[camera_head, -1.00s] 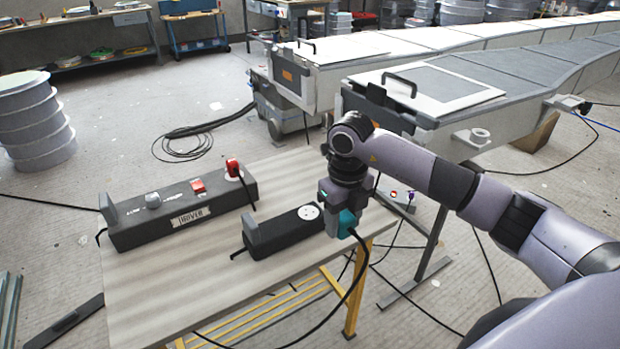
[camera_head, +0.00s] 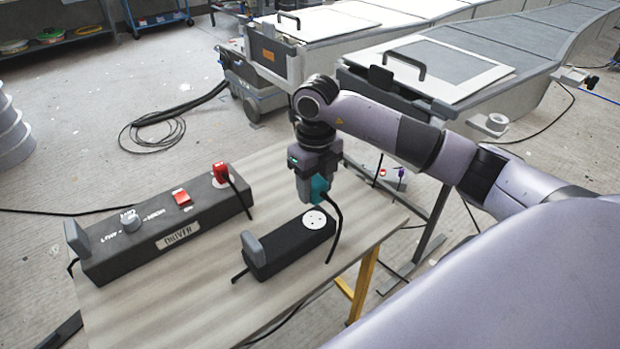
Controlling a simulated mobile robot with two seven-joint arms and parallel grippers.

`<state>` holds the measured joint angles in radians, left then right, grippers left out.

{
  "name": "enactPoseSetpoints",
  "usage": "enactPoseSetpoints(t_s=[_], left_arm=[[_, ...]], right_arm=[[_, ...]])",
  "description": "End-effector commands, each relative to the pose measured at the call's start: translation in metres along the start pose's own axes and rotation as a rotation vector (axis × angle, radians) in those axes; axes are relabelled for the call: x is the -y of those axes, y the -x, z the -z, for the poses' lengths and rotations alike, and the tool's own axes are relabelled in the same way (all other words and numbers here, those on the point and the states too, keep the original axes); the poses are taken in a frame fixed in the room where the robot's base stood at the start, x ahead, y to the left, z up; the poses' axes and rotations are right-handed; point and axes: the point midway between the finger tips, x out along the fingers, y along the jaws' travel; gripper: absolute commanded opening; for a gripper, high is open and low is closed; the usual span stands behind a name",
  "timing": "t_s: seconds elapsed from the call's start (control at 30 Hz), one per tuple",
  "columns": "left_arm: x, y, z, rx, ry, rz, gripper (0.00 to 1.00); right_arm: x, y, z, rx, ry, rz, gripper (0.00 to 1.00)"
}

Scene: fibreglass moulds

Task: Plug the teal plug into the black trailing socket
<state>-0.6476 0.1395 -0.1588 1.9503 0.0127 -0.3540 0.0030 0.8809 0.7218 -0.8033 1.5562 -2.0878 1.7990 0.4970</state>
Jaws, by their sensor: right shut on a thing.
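The teal plug (camera_head: 314,188) is held in my right gripper (camera_head: 312,178), which is shut on it. Its black cable hangs down at the right, past the end of the trailing socket. The black trailing socket (camera_head: 290,247) lies on the table, with a round white outlet face (camera_head: 314,220) at its right end and a grey upright piece at its left end. The plug is just above and behind the outlet face in the picture; the exact gap cannot be told. The plug's pins are hidden. My left gripper is not in view.
A long dark unit marked DRIVER (camera_head: 160,228) lies on the table at the left, with a grey knob, a red switch and a red plug (camera_head: 221,173) in it. The front of the table (camera_head: 200,310) is bare. White moulds (camera_head: 440,75) stand behind.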

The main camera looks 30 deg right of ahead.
Motion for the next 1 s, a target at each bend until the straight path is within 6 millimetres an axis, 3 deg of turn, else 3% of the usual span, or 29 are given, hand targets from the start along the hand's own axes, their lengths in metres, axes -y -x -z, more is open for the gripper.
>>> enactPoseSetpoints(t_s=[0.37,1.0], left_arm=[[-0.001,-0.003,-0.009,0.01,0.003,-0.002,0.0],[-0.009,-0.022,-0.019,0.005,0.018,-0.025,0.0]], right_arm=[[0.0,-0.009,0.0,0.0,0.0,0.0,0.2],[0.0,-0.058,0.0,0.001,0.0,-0.001,0.2]])
